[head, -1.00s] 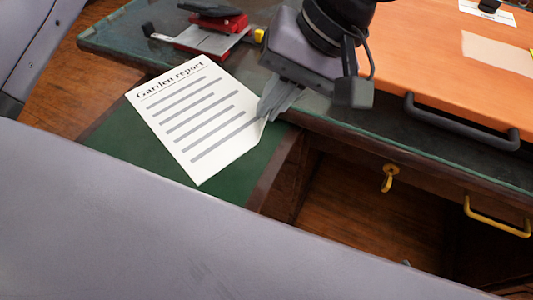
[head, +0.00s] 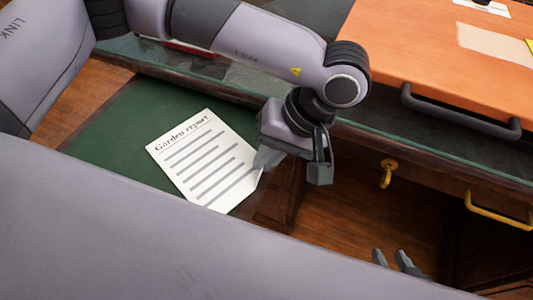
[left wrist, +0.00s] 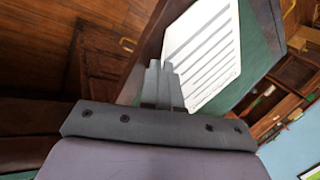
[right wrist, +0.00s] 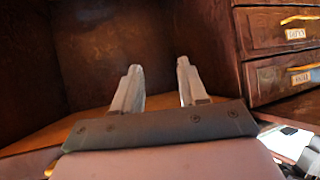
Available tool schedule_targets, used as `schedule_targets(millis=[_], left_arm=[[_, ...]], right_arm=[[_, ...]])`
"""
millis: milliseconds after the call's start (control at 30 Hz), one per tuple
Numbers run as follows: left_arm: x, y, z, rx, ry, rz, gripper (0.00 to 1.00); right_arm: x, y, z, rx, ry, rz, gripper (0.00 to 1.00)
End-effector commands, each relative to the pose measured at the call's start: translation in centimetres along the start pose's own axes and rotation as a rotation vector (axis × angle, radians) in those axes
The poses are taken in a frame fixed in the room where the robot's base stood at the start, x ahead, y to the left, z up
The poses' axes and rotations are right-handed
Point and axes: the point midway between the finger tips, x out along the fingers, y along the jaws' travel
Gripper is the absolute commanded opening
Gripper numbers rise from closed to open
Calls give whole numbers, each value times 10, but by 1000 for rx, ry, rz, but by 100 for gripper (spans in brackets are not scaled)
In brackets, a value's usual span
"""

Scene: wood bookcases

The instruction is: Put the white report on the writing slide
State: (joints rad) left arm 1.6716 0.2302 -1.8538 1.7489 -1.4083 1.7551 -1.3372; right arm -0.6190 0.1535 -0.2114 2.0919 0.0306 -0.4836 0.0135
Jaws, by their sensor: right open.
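The white report (head: 200,165), titled "Garden report", lies over the green writing slide (head: 110,130) that juts from the desk. My left gripper (head: 266,158) is shut on the report's right edge, near the slide's right side. In the left wrist view the report (left wrist: 212,70) is beside the closed fingers (left wrist: 162,75), with the slide's green top (left wrist: 257,45) beyond. I cannot tell whether the sheet fully touches the slide. My right gripper (head: 392,258) is open and empty, low in front of the desk; its spread fingers (right wrist: 160,85) also show in the right wrist view.
Below are a brass key fitting (head: 388,172) and a brass drawer pull (head: 498,212). Labelled drawers (right wrist: 285,30) stand right of my right gripper. The slide's left part is bare.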

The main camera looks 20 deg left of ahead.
Motion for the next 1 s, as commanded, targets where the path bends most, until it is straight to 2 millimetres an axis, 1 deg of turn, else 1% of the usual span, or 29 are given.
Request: schedule_targets(millis=[67, 233, 267, 300, 333, 600, 733, 767, 867, 1000], left_arm=[[-1, 0, 0, 0, 0, 0, 0], [4, 2, 0, 0, -1, -1, 0], [4, 2, 0, 0, 0, 0, 5], [3, 1, 0, 0, 0, 0, 18], [3, 1, 0, 0, 0, -1, 27], [2, 1, 0, 0, 0, -1, 27], [-2, -1, 0, 0, 0, 0, 27], [-4, -2, 0, 0, 0, 0, 27], [-21, 0, 0, -1, 1, 1, 27], [-53, -1, 0, 0, 2, 1, 27]], right_arm=[[0, 0, -2, 0, 4, 0, 43], [2, 0, 3, -3, 3, 0, 43], [2, 0, 2, -3, 4, -1, 43], [1, 0, 1, -3, 2, 0, 43], [1, 0, 1, -3, 2, 0, 43], [1, 0, 1, -3, 2, 0, 43], [-2, 0, -3, -1, 1, 0, 43], [-3, 0, -3, 1, -1, 1, 43], [-3, 2, 0, 4, -7, 6, 43], [-4, 6, 6, 9, -25, 14, 43]])
